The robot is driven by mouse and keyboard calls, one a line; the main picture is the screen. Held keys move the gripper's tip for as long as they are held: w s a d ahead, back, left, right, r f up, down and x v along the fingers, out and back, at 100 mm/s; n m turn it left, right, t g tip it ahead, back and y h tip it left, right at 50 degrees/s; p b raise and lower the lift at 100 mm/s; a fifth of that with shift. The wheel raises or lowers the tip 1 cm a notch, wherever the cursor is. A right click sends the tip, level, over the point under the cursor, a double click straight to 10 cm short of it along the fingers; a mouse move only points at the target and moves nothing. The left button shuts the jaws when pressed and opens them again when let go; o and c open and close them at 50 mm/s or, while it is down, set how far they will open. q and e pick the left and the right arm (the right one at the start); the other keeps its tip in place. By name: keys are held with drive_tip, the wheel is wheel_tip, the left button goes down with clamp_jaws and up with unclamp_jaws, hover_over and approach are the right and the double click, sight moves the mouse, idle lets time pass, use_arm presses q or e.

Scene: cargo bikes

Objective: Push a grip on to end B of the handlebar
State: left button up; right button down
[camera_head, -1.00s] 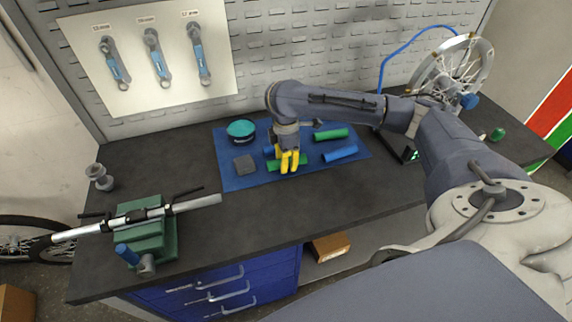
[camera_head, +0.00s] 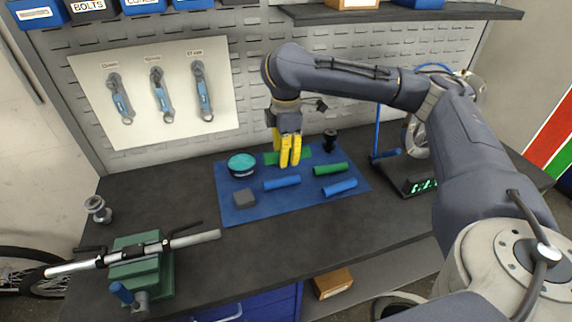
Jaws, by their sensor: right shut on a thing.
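The silver handlebar (camera_head: 197,239) lies clamped in a green vise (camera_head: 137,278) at the left front of the bench, its two bare ends sticking out to either side. No letter is readable on either end. My right gripper (camera_head: 290,164), with yellow fingers, is shut on a green grip (camera_head: 305,152) and holds it crosswise above the blue mat. The fingers hide the middle of this grip. Another green grip (camera_head: 330,170) and two blue grips, one near the middle (camera_head: 282,183) and one at the right (camera_head: 340,187), lie on the mat. My left gripper is not in view.
The blue mat (camera_head: 240,212) also bears a teal-topped round tin (camera_head: 242,163), a grey block (camera_head: 244,198) and a small black item (camera_head: 330,139). A metal spool-like part (camera_head: 97,208) stands behind the vise. The bench between mat and handlebar is clear.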

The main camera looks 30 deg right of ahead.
drive_tip(key=shift+r, duration=0.6)
drive_tip(key=shift+w+a+r, duration=0.1)
drive_tip(key=shift+a+r, duration=0.1)
drive_tip(key=shift+r, duration=0.05)
drive_tip(key=s+a+f+m, duration=0.3)
drive_tip(key=a+m, duration=0.3)
drive_tip(key=m, duration=1.1)
drive_tip(key=s+a+f+m, duration=0.4)
drive_tip(key=s+a+m, duration=0.1)
drive_tip(key=m, duration=1.3)
drive_tip(key=shift+s+a+m, duration=0.3)
drive_tip(key=shift+s+a, duration=0.05)
drive_tip(key=shift+a, duration=0.1)
drive_tip(key=shift+f, duration=0.1)
